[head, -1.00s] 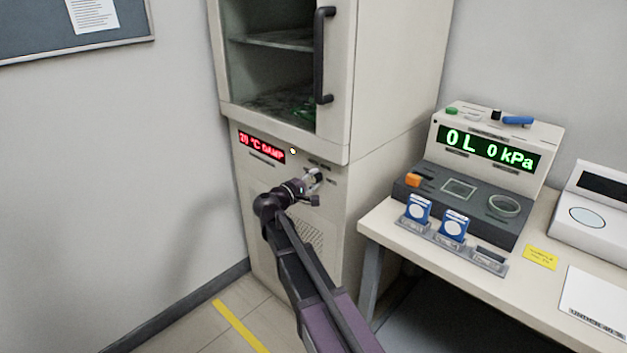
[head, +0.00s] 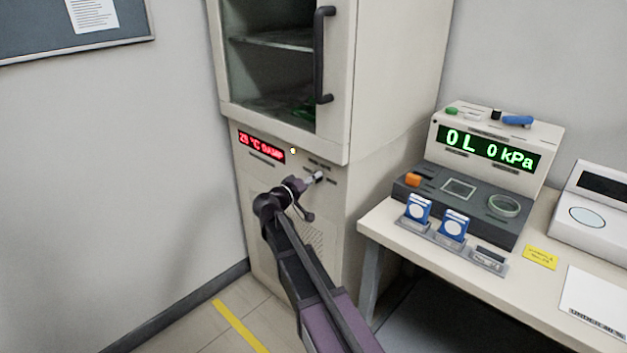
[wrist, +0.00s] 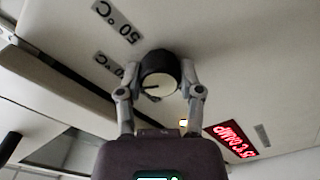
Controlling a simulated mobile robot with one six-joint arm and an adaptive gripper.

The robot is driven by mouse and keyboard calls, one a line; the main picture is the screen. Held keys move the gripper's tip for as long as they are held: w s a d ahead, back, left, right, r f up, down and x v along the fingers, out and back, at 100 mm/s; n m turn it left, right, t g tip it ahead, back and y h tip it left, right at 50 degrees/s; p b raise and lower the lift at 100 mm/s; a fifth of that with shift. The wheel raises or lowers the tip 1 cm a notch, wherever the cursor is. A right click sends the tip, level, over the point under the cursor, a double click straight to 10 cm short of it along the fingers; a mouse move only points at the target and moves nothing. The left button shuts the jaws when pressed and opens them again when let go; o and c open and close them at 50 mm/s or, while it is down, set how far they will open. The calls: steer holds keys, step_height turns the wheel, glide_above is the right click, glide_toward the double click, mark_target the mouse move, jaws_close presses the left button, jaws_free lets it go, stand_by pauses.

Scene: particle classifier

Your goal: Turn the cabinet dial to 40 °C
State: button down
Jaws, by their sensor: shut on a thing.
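The cabinet dial (wrist: 158,82) is a dark round knob with a pale face and a dark pointer line. It sits between the two fingers of my gripper (wrist: 160,84), which is shut on it. In the wrist view, a 50 °C label (wrist: 117,22) and another partly hidden °C label (wrist: 112,68) lie beside the dial. In the head view, my gripper (head: 314,180) reaches the cabinet front below the door and mostly hides the dial. The red display (head: 261,147) on the cabinet (head: 385,165) appears to read about 25 °C DAMP.
The cabinet door handle (head: 321,55) is above my gripper. A desk (head: 395,232) to the right carries a device with a green display (head: 487,148) and blue-white cards (head: 453,225). The floor at left is open, with a yellow line (head: 240,327).

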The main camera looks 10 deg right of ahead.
steer(key=shift+w+d, duration=0.1)
stand_by(0.4)
steer(key=shift+c, duration=1.3)
jaws_free()
steer(key=v, duration=1.2)
